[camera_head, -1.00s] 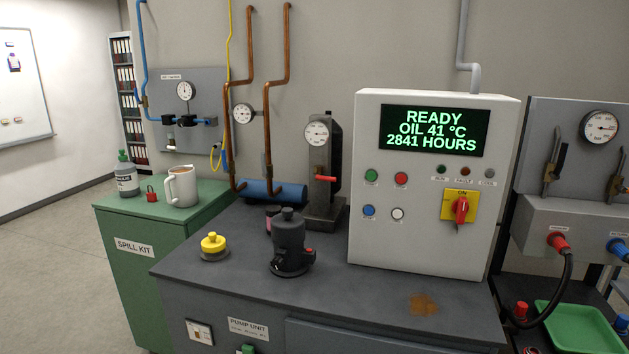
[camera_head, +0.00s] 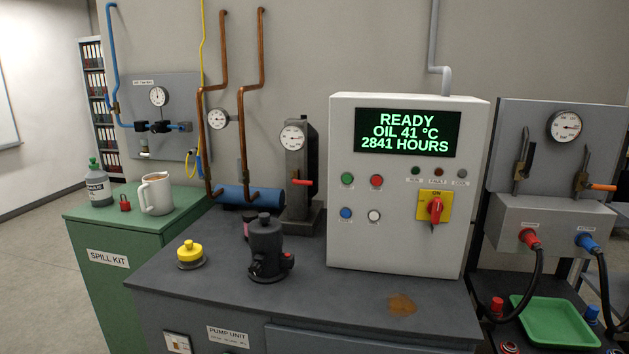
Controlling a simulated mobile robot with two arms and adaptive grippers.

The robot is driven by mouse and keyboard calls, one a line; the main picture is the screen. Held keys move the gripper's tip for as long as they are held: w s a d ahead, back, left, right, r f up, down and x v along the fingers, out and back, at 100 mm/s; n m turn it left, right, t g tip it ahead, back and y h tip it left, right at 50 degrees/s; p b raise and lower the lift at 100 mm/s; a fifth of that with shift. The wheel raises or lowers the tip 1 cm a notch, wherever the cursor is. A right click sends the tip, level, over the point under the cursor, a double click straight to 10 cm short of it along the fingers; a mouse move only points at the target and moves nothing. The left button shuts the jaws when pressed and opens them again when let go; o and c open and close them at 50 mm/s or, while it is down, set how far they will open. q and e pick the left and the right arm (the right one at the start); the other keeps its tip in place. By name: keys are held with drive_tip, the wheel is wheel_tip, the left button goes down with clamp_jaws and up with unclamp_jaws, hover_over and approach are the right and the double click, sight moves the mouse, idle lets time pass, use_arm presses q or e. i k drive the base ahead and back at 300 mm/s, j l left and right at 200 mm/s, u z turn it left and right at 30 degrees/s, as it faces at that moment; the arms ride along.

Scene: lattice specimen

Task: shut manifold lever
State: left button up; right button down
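A grey manifold block (camera_head: 512,219) is mounted at the right, with a panel and a round gauge (camera_head: 565,127) above it. Two levers stand on it. The left lever (camera_head: 523,162) is dark and brass and points upward. The right lever (camera_head: 601,187) has an orange handle that lies out to the right, roughly level. A red hose fitting (camera_head: 531,238) and a blue hose fitting (camera_head: 588,242) are on the block's front. Neither of my grippers shows in this view.
A control cabinet (camera_head: 400,230) with a lit screen stands left of the manifold. A dark block with gauge and red-orange lever (camera_head: 302,182) stands behind a black pump part (camera_head: 266,245). A green tray (camera_head: 555,322) and hoses lie below the manifold.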

sight(525, 174)
drive_tip(key=z, duration=1.25)
